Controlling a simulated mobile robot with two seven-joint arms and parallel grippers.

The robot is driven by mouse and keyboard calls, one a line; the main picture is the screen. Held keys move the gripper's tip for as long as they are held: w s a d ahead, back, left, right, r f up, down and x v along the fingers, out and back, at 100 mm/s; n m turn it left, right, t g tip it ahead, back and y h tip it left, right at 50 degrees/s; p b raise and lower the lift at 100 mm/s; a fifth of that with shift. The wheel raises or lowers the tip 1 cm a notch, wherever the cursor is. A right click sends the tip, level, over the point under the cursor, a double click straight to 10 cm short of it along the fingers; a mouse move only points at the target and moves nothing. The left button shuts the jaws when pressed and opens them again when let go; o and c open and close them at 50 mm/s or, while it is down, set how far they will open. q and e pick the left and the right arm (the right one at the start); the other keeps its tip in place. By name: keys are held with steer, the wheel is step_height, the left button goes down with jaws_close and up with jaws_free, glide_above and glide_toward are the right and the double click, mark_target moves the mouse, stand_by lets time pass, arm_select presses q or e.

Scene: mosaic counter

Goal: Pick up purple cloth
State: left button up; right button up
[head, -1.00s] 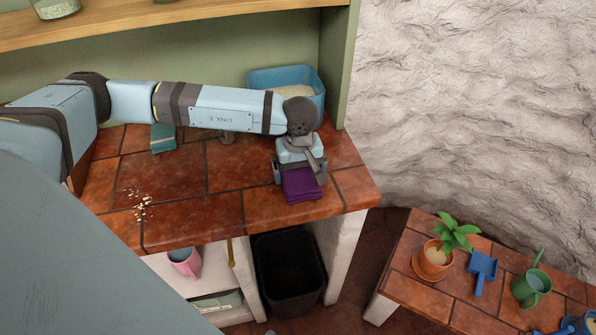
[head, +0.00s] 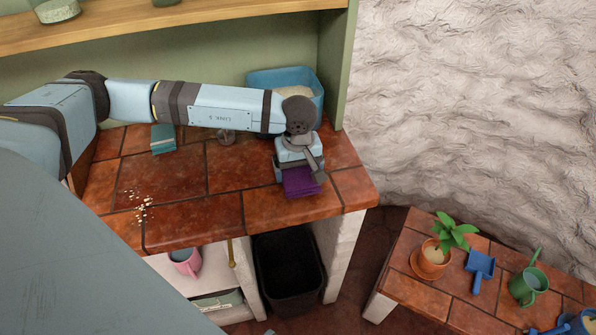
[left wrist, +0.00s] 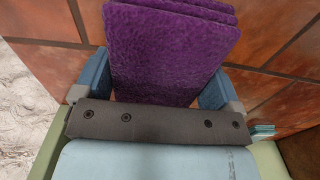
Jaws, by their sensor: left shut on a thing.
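The purple cloth (head: 302,182) is a folded, layered pad at the right end of the tiled counter. My left gripper (head: 299,172) points down over it and is shut on it. In the left wrist view the cloth (left wrist: 172,50) fills the space between the two blue fingers of my left gripper (left wrist: 155,85). Whether the cloth touches the counter is hard to tell. My right gripper is not in view.
A blue bin (head: 272,78) stands behind the arm. A teal cloth (head: 162,138) lies at the back left, and pale crumbs (head: 143,208) lie at the front left. A black bin (head: 287,270) stands below the counter. A lower tiled bench (head: 424,290) holds a potted plant (head: 432,258).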

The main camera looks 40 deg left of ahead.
arm_select(q)
step_height(320, 180, up, 18)
steer(key=p, duration=0.6)
steer(key=shift+p, duration=0.4)
steer(key=shift+f, duration=0.1)
steer(key=shift+o, duration=1.1)
steer(key=shift+c, duration=0.6)
